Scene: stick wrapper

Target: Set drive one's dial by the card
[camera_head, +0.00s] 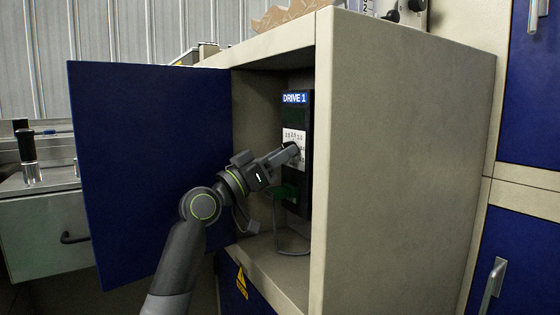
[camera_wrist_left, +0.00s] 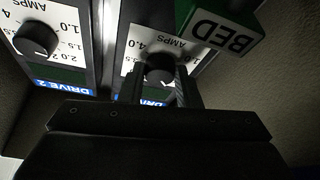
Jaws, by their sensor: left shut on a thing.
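Drive one is the dark unit (camera_head: 294,98) with a blue "DRIVE 1" label inside the open cabinet. Its white scale plate (camera_head: 289,135) shows small numbers; the wrist view shows "AMPS" and "4.0" upside down. My left gripper (camera_head: 294,152) reaches in at the plate. In the left wrist view its fingers (camera_wrist_left: 160,88) are shut on drive one's black dial knob (camera_wrist_left: 158,67), one on each side. The pointer's exact setting is not clear.
A second drive with its own knob (camera_wrist_left: 35,39) stands beside drive one in the wrist view. The blue cabinet door (camera_head: 150,170) is swung open at left. The cabinet's side wall (camera_head: 400,170) bounds the right. A cable loop (camera_head: 292,252) hangs near the cabinet floor.

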